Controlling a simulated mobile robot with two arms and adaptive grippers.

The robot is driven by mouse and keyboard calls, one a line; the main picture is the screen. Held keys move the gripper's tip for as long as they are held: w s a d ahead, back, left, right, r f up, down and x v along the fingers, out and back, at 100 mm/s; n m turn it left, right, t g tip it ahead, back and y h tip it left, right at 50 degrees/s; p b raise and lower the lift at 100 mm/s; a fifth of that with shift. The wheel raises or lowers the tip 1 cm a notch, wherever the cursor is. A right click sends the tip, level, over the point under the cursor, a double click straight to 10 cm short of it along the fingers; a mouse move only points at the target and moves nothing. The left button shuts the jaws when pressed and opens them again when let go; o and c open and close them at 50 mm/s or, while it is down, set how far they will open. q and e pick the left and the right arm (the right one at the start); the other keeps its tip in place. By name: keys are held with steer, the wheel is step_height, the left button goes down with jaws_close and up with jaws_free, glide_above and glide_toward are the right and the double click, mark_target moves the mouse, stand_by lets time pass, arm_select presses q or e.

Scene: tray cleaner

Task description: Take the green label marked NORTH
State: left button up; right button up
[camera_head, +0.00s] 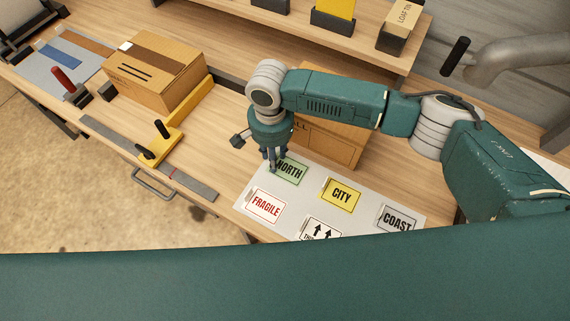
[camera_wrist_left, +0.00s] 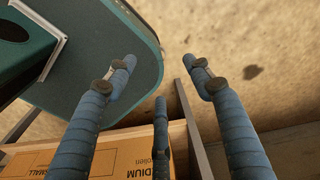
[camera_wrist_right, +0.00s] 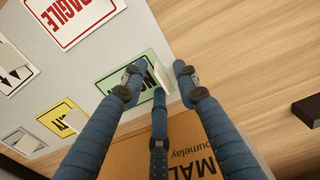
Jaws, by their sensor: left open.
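The green label marked NORTH (camera_head: 290,170) lies at the upper left of a pale label sheet on the bench. It also shows in the right wrist view (camera_wrist_right: 115,81), partly covered by my fingers, with a small white tab standing up at its end. My right gripper (camera_head: 272,168) points down at the label's left end. In the right wrist view its fingertips (camera_wrist_right: 158,75) stand apart on both sides of the tab, with gaps visible. Whether any finger touches the label is unclear. My left gripper (camera_wrist_left: 159,72) is open and empty, seen only in its wrist view, above the floor and bench edge.
The sheet (camera_head: 236,222) also bears FRAGILE (camera_head: 265,206), CITY (camera_head: 341,195), COAST (camera_head: 398,219) and an arrow label (camera_head: 322,230). A cardboard box (camera_head: 328,148) stands close behind. Another box (camera_head: 160,75) and a yellow-based clamp (camera_head: 165,148) are at left. A shelf runs along the back.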

steer(key=shift+c, duration=1)
jaws_close()
arm_select(q)
steer(key=shift+s+a, duration=0.1)
steer(key=shift+s, duration=0.55)
steer(key=shift+w, duration=0.1)
